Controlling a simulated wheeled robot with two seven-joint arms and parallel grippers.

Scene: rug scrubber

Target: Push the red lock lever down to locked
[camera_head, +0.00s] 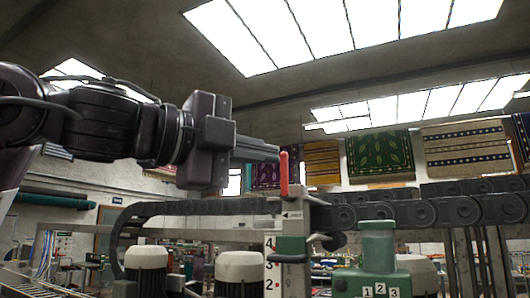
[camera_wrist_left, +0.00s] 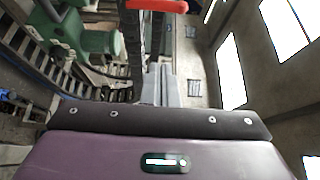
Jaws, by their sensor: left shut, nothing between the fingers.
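The red lock lever (camera_head: 284,174) stands upright on top of a grey post (camera_head: 290,220) marked with a small arrow label. In the left wrist view the red lever (camera_wrist_left: 157,5) shows at the top edge, partly cut off. My left gripper (camera_head: 272,152) comes in from the left, level, with its fingers shut and empty. Its tips are close to the lever's upper part; I cannot tell whether they touch it. The fingers also show in the left wrist view (camera_wrist_left: 160,84). My right gripper is not in view.
A black cable chain (camera_head: 450,211) runs behind the post to the right. A green housing (camera_head: 378,262) with numbers stands to the right of the post, and white-capped motors (camera_head: 146,258) stand below. Patterned rugs (camera_head: 380,155) hang at the back. The space above the lever is clear.

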